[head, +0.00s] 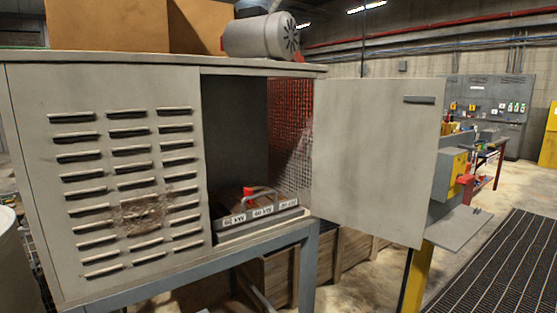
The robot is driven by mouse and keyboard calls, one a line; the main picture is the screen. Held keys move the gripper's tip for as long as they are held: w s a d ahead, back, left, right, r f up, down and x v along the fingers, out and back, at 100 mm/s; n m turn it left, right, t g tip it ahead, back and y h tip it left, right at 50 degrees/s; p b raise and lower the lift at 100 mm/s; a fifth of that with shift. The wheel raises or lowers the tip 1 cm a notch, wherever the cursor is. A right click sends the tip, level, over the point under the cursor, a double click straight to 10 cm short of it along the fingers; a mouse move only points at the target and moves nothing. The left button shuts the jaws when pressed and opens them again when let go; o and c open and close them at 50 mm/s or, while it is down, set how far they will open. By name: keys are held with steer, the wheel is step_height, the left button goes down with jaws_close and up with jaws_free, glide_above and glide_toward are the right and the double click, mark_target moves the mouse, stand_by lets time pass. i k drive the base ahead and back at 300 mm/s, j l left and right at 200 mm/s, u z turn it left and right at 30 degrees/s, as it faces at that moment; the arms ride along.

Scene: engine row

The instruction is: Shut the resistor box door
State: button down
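The resistor box (105,235) is a grey metal cabinet on a blue-grey stand, filling the left of the head view. Its left front panel is louvred and has a rusty patch. Its door (375,155) is a flat grey panel, swung wide open to the right of the opening. A dark handle (419,99) sits near the door's upper free edge. Inside the opening are a labelled tray (258,218) with a red knob and a red mesh side (289,125). My gripper is not in view.
A grey motor (262,37) and brown boxes (108,25) stand on the cabinet. A yellow post (416,280) with a grey shelf (458,227) stands near the door's lower right. Wooden crates (345,250) lie behind the stand. Dark floor grating (500,270) is at right.

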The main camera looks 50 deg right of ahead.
mark_target(375, 152)
steer(key=l+u, duration=0.15)
steer(key=l, duration=0.55)
steer(key=k+l+u, duration=0.1)
steer(key=l, duration=0.55)
steer(key=k+l+u, duration=0.15)
steer(key=l, duration=0.5)
steer(key=k+l+u, duration=0.1)
steer(key=l, duration=0.6)
steer(key=k+l+u, duration=0.15)
steer(key=l, duration=0.45)
steer(key=k+l+u, duration=0.15)
steer(key=k+l, duration=0.15)
steer(key=l, duration=0.3)
steer(key=k+l+u, duration=0.1)
steer(key=k+l, duration=0.15)
steer(key=l, duration=0.35)
steer(key=k+l+u, duration=0.15)
steer(key=l, duration=0.45)
steer(key=k, duration=0.1)
